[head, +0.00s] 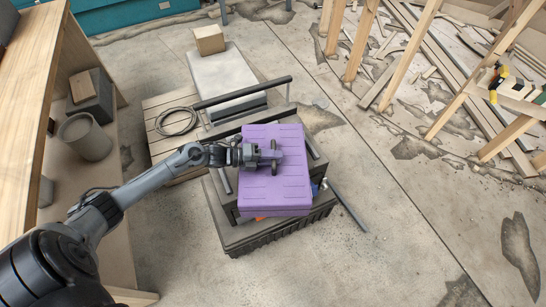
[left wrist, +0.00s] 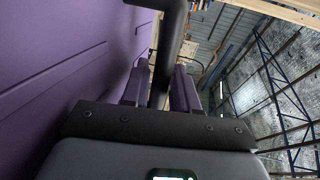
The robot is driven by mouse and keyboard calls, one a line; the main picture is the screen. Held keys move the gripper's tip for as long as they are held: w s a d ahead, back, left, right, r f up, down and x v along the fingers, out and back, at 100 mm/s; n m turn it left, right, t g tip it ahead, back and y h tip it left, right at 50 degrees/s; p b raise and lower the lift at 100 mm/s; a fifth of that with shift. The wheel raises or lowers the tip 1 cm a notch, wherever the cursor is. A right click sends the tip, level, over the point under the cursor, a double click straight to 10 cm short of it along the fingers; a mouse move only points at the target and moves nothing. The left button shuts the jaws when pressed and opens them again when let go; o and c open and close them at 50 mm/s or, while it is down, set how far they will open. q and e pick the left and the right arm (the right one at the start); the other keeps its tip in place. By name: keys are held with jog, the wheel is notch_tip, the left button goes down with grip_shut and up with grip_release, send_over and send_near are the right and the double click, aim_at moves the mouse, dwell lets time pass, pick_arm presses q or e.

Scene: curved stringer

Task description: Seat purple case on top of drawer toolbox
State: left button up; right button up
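The purple case (head: 285,195) lies flat over the dark drawer toolbox (head: 234,236) in the head view and hides most of its top. I cannot tell whether the case rests on the toolbox or hangs just above it. My left gripper (head: 272,155) reaches in from the left over the case, at its dark handle. In the left wrist view, my left gripper's fingers (left wrist: 160,88) stand on both sides of the dark handle bar (left wrist: 168,45). The purple case wall (left wrist: 60,60) fills the left side there. My right gripper is in neither view.
A wooden pallet (head: 155,118) with a coiled cable (head: 177,121) and a grey box (head: 222,72) lies behind the toolbox. A wooden shelf (head: 35,120) stands at left. Timber frames (head: 440,100) fill the right back. Floor at right front is clear.

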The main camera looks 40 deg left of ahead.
pick_arm(q)
jog(key=o, duration=0.3)
jog(key=shift+w, duration=0.1)
jog(key=shift+r, duration=0.1)
jog(key=shift+r, duration=0.15)
jog(key=p+v, duration=0.3)
jog(key=v, duration=0.8)
jog(key=shift+s+a, duration=0.3)
jog(key=shift+s+a+r, duration=0.1)
jog(key=shift+s, duration=0.05)
jog(key=shift+p, duration=0.3)
